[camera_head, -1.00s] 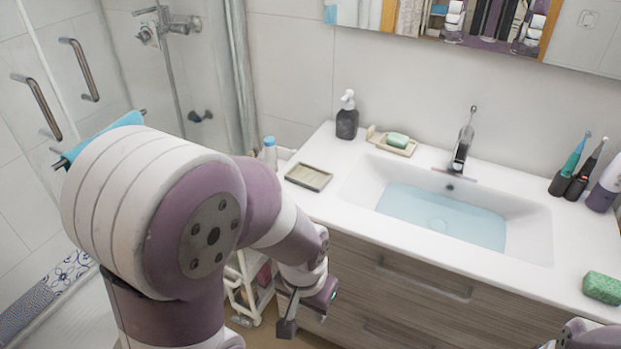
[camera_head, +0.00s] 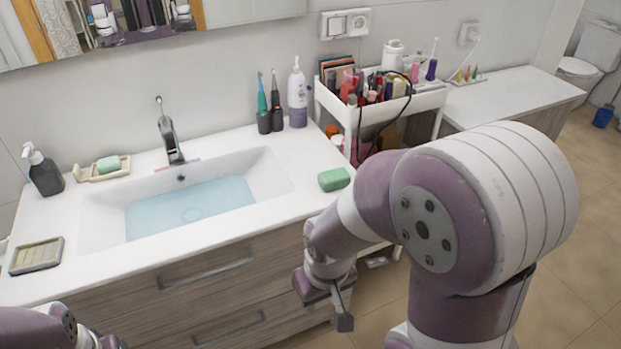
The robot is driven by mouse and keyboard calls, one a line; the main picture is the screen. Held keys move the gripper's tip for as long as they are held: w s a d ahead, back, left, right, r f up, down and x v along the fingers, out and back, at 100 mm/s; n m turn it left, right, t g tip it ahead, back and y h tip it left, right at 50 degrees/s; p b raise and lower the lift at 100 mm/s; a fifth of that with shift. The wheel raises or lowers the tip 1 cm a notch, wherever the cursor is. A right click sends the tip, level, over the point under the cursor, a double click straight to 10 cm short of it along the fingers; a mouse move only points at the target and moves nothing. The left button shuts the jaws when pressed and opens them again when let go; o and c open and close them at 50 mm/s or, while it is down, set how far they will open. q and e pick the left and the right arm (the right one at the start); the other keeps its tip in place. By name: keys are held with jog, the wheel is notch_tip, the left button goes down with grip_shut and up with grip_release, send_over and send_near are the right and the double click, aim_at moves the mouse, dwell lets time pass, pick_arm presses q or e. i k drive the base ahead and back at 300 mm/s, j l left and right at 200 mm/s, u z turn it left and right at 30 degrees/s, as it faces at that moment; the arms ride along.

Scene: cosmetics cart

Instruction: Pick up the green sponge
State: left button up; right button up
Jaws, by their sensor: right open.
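The green sponge (camera_head: 334,179) lies on the right front corner of the white sink counter (camera_head: 285,210), clear of the basin. My right gripper (camera_head: 322,303) is open and empty. It hangs in front of the cabinet, below and slightly left of the sponge, and is apart from it. My right arm fills the right side of the view. A part of my left arm shows at the bottom left corner; its fingertips are not clearly visible.
The basin (camera_head: 190,205) holds water. Two electric toothbrushes and a lotion bottle (camera_head: 297,95) stand behind the sponge. A loaded white cart (camera_head: 425,100) is at the right. A soap dish (camera_head: 36,256), a soap bar (camera_head: 108,164) and a dark dispenser (camera_head: 43,172) are at the left.

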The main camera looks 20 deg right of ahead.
aim_at(339, 179)
jog(key=i+l+z, duration=0.1)
jog(key=l+z, duration=0.2)
jog(key=z, duration=0.15)
jog(key=i+l+z, duration=0.15)
jog(key=z, duration=0.3)
jog(key=i+l+z, duration=0.2)
jog(key=z, duration=0.2)
jog(key=i+l+z, duration=0.2)
jog(key=z, duration=0.25)
jog(key=i+l+z, duration=0.1)
jog(key=z, duration=0.35)
jog(key=i+l, duration=0.2)
jog(key=i, duration=0.25)
jog(key=i+l+u, duration=0.1)
jog(key=i, duration=0.35)
jog(key=i+u, duration=0.1)
jog(key=u, duration=0.75)
jog(key=i+l+u, duration=0.1)
jog(key=u, duration=0.3)
jog(key=l+u, duration=0.1)
jog(key=u, duration=0.3)
jog(key=i+l+u, duration=0.1)
jog(key=u, duration=0.35)
jog(key=l+u, duration=0.1)
jog(key=u, duration=0.3)
